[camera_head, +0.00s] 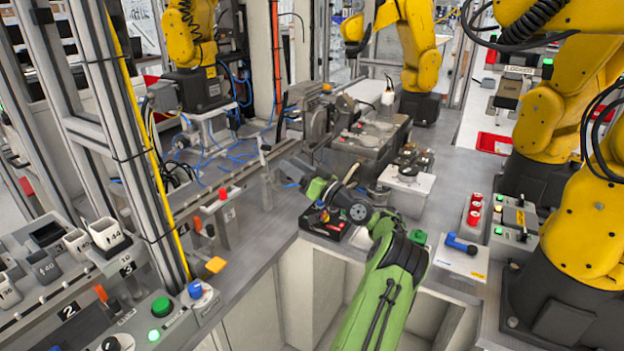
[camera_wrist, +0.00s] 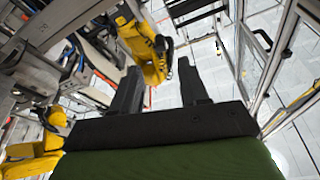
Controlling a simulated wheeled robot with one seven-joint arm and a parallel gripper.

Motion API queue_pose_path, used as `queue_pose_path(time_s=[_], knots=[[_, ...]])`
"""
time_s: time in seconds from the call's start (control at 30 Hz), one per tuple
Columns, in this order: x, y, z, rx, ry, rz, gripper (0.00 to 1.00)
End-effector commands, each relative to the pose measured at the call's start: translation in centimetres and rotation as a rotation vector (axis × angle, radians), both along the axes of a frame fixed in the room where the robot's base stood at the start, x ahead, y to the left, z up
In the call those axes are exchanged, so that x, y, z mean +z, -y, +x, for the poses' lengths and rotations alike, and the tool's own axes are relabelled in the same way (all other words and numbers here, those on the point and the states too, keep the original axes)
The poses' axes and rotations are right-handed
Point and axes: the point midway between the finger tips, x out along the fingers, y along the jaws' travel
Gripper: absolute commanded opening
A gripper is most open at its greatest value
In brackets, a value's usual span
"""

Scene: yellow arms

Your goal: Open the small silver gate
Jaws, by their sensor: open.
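My green arm reaches in from the bottom of the head view, and my dark gripper (camera_head: 291,171) points left over the grey worktop. In the wrist view, the two dark fingers of my gripper (camera_wrist: 157,82) stand apart with nothing between them. A small grey upright piece (camera_head: 266,188) stands on the worktop just left of my gripper, apart from it. I cannot tell whether this piece is the small silver gate. No part is clearly recognisable as a gate, so whether it is open or shut cannot be told.
Several yellow robot arms (camera_head: 571,225) stand at the right and back. A grey machine block (camera_head: 368,140) lies behind my gripper. A black tray (camera_head: 325,222) sits beneath my arm. Metal posts (camera_head: 140,150) rise at the left.

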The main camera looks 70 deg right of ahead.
Motion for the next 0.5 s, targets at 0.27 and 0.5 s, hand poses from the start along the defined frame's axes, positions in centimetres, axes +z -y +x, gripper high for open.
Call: queue_pose_path(time_s=[0.27,0.5], knots=[[-1.9,-1.3,-6.2,-0.001,0.0,0.001,0.44],[-2.2,-1.6,-7.3,0.002,0.0,-0.002,0.44]])
